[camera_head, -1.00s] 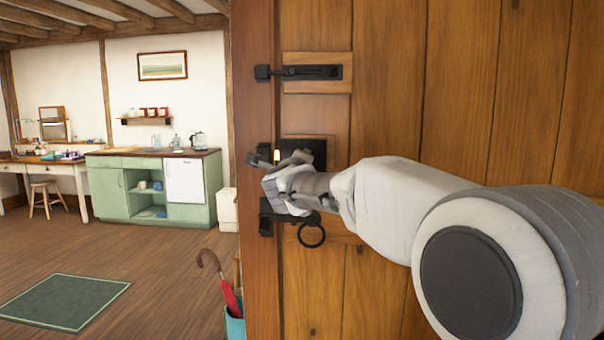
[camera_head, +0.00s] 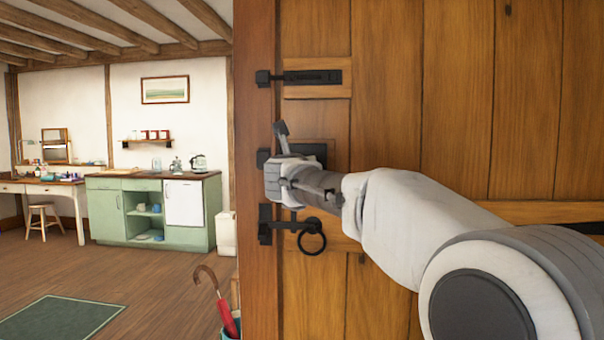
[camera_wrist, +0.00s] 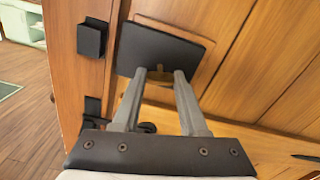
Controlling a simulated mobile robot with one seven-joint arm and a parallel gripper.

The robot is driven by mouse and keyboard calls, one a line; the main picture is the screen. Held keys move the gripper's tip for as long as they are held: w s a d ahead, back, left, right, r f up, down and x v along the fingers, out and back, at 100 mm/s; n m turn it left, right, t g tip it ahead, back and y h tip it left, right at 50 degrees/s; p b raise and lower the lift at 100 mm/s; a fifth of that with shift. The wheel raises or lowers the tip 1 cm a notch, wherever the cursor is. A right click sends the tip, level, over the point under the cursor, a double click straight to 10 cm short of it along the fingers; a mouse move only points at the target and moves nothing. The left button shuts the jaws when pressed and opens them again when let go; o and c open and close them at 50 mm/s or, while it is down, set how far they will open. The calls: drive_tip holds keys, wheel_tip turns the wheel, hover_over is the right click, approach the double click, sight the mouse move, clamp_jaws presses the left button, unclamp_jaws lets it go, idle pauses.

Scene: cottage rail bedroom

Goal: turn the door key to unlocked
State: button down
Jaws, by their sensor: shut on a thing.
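The door's black lock case (camera_head: 316,152) is mounted on the wooden door (camera_head: 455,100), and it also shows in the wrist view (camera_wrist: 160,48). How far the key is turned cannot be seen.
A black bolt (camera_head: 312,77) sits above the lock, and a latch with a ring handle (camera_head: 312,238) hangs just below my gripper. An umbrella (camera_head: 222,305) stands in a bin left of the door. The floor (camera_head: 150,275) at left is mostly open.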

drive_tip(key=shift+m+b, duration=0.55)
drive_tip(key=shift+m, duration=0.55)
drive_tip(key=shift+c, duration=2.2)
unclamp_jaws()
drive_tip(key=shift+s, duration=0.1)
drive_tip(key=s, duration=1.7)
drive_tip(key=shift+a, duration=0.3)
drive_tip(key=shift+s, duration=0.1)
